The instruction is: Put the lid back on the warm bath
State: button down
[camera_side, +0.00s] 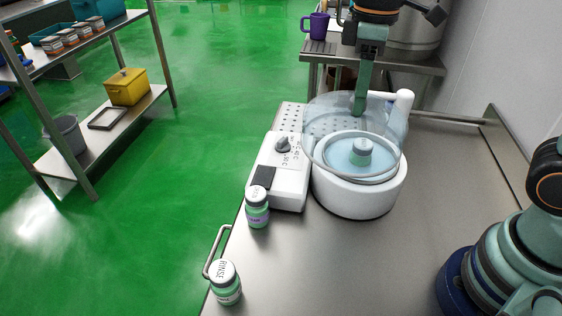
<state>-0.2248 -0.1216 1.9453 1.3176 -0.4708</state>
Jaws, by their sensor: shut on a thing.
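The warm bath (350,203) is a white round tub with pale blue water, on the steel bench right of centre. The lid (318,118) is a clear dome. My gripper (360,104) is shut on the lid's top and holds it over the bath. The lid looks tilted and overlaps the bath's back and rim in this view. I cannot tell whether its edge touches the rim. The exact grip point is hard to see through the clear dome.
A white control box (279,190) with a dial adjoins the bath's left side. A jar (257,212) stands before it, and a RINSE jar (226,284) nearer the front edge. A perforated plate (293,116) lies behind. A purple mug (315,25) stands farther back.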

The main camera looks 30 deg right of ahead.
aim_at(375, 97)
jog(key=d+m, duration=0.1)
jog(key=d, duration=0.1)
jog(key=w+d, duration=0.1)
jog(key=d, duration=0.2)
jog(key=w+d+f+m, duration=0.1)
jog(key=d, duration=0.1)
jog(key=shift+w+d+m, duration=0.15)
jog(key=shift+w+m, duration=0.05)
jog(key=shift+m, duration=0.1)
jog(key=shift+f, duration=3.15)
jog(key=shift+f, duration=0.15)
grip_release()
jog(key=shift+r, duration=3.5)
jog(key=shift+c, duration=0.3)
